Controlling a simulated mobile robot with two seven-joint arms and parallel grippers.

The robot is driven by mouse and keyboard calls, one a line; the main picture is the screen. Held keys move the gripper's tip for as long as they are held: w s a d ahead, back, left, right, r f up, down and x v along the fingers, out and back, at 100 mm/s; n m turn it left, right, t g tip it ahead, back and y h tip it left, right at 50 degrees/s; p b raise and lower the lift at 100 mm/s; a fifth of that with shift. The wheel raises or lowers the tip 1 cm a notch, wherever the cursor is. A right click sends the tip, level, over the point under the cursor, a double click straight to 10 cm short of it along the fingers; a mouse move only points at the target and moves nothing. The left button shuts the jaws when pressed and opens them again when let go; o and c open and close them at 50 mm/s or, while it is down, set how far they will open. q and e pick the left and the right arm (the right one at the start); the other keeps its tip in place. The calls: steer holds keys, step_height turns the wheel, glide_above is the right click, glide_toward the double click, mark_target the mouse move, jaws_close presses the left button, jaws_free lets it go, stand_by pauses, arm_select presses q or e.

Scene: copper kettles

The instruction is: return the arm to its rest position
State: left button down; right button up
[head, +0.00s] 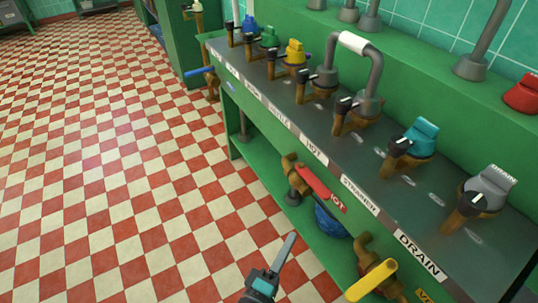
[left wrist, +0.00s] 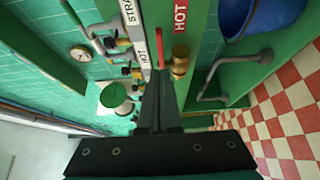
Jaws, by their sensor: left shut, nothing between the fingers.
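My left gripper (head: 289,242) shows at the bottom of the head view, over the checkered floor, in front of the green counter's lower shelf. Its dark fingers are together with nothing between them. In the left wrist view the shut fingers (left wrist: 160,82) point toward the counter front, where a red lever with a HOT label (left wrist: 181,40) and a brass valve (left wrist: 180,66) show close by. I cannot tell the exact gap between fingers and valve. My right gripper is in neither view.
The green counter (head: 232,109) carries several taps and colored knobs. A red HOT lever (head: 320,188) and a yellow lever (head: 370,281) jut from its front. A blue round vessel (head: 329,222) sits on the lower shelf. The checkered floor (head: 100,150) at left is clear.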

arm_select(q)
steer(key=s+a+f+m+g+y, duration=0.35)
steer(key=a+f, duration=0.45)
steer(key=f, duration=0.3)
steer(key=s+a+f+m+g+y, duration=0.35)
steer(key=a+f, duration=0.45)
steer(key=f, duration=0.3)
steer(key=s+a+f+m+g+y, duration=0.1)
steer(key=s+a+f+m+g, duration=0.1)
steer(key=s+a+f, duration=0.3)
steer(key=s+a+f+m+g+y+p, duration=0.1)
steer(key=s+a+f+m+g+y, duration=0.1)
steer(key=s+a, duration=0.7)
step_height(320, 180, down, 3)
steer(key=s+m+g, duration=0.1)
steer(key=s+m, duration=0.1)
steer(key=shift+a+m+g, duration=0.2)
steer(key=shift+m+g, duration=0.1)
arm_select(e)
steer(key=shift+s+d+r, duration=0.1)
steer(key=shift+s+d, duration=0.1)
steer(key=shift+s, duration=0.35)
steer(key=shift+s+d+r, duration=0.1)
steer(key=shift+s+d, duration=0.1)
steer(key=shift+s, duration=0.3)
